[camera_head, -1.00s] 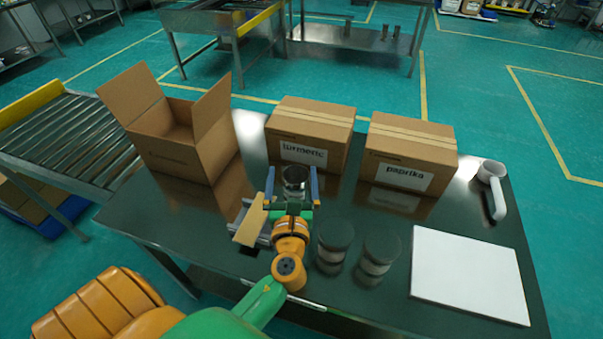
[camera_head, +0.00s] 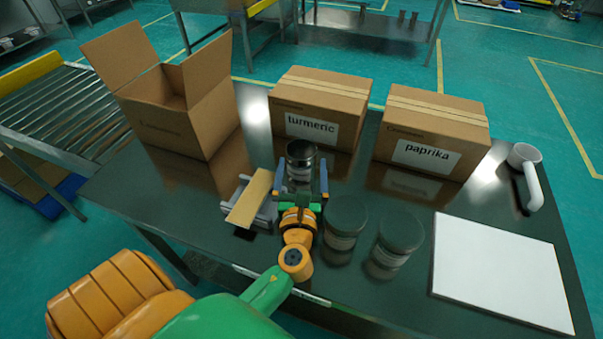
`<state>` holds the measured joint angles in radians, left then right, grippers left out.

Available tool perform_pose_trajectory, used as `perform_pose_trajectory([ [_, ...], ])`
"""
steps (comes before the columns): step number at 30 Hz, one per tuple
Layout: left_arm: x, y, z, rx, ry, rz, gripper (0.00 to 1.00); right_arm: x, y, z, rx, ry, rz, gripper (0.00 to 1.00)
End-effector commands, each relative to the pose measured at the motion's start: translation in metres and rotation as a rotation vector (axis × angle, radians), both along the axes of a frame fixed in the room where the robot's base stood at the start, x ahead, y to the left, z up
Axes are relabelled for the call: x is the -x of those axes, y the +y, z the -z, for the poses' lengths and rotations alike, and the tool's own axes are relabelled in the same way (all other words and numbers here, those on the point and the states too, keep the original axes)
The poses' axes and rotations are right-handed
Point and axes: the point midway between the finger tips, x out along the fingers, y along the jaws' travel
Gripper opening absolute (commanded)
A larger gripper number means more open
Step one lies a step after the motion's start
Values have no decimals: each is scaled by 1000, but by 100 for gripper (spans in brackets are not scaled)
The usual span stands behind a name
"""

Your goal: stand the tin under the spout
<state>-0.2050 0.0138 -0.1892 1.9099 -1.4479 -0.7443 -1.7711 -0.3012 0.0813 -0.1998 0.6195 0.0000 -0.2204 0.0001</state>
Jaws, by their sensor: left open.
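A dark metallic tin (camera_head: 301,160) stands upright on the dark table, in front of the turmeric box. My left gripper (camera_head: 302,172) is open, with its blue fingers on either side of the tin's near part and gaps showing between. A small grey device with a sloping tan top (camera_head: 249,198) stands just left of the gripper; it may be the sieve. I cannot make out its spout, and the tin stands beyond and to the right of the device. My right gripper is not in view.
Two grey-lidded jars (camera_head: 344,222) (camera_head: 397,240) stand close to the right of my left arm. A turmeric box (camera_head: 317,100) and a paprika box (camera_head: 432,125) stand behind. An open carton (camera_head: 175,110) is at left. A white board (camera_head: 500,270) and a white handled object (camera_head: 526,172) are at right.

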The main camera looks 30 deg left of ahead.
Motion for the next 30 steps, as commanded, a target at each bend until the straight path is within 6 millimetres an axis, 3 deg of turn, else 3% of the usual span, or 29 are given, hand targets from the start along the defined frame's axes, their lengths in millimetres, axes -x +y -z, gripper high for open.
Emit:
perform_pose_trajectory([
  [1,0,0,12,0,0,0,100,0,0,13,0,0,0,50],
  [5,-7,4,11,-2,-1,0,100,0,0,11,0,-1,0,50],
  [15,-56,38,11,-1,-1,0,100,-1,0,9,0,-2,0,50],
  [22,-59,40,11,1,1,0,100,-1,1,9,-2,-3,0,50],
  [23,-59,40,11,1,1,0,97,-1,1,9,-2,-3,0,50],
  [30,-59,40,11,0,0,0,32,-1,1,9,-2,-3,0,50],
])
